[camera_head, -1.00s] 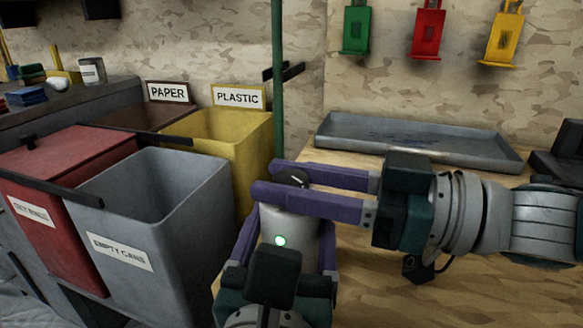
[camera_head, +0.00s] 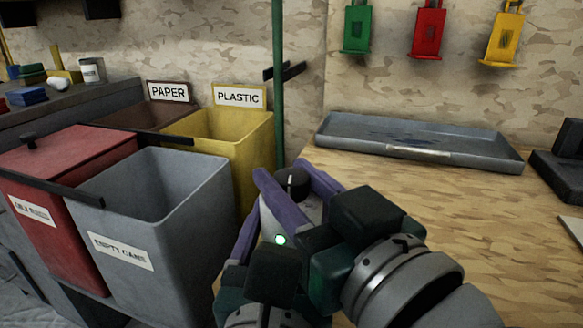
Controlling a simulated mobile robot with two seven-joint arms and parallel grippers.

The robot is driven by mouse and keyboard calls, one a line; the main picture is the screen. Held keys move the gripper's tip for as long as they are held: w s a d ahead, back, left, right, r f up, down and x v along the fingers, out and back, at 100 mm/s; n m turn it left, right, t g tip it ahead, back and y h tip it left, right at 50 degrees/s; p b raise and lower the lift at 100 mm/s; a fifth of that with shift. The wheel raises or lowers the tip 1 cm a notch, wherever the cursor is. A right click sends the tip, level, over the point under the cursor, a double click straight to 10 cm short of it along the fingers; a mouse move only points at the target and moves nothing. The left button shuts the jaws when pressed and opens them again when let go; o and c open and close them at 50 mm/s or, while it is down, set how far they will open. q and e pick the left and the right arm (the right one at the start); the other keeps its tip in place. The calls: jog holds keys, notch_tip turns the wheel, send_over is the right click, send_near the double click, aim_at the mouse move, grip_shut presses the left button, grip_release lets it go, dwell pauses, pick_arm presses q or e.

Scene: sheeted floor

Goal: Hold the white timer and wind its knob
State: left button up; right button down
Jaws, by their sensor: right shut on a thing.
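The white timer (camera_head: 270,222) stands upright near the bottom centre, with a green-white light on its front. Its dark knob (camera_head: 297,184), with a white mark now near upright, is on top. My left gripper (camera_head: 243,238) comes from below with its purple fingers along the timer's sides; the right-hand finger is mostly hidden. My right gripper (camera_head: 282,178) reaches in from the lower right, with its purple fingers on both sides of the knob, closed on it. My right wrist covers part of the timer's body.
A grey bin (camera_head: 150,200), red bin (camera_head: 62,170) and yellow bin (camera_head: 235,140) stand at left. A green pole (camera_head: 278,80) rises behind the timer.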

jog(key=shift+r+m+h, duration=0.15)
jog(key=shift+m+h, duration=0.15)
jog(key=shift+h, duration=0.1)
jog(key=shift+c, duration=2.2)
grip_release()
jog(key=shift+s+d, duration=0.1)
jog(key=v, duration=1.1)
jog(key=shift+s+f, duration=0.3)
jog(key=shift+s, duration=0.1)
jog(key=shift+d, duration=0.1)
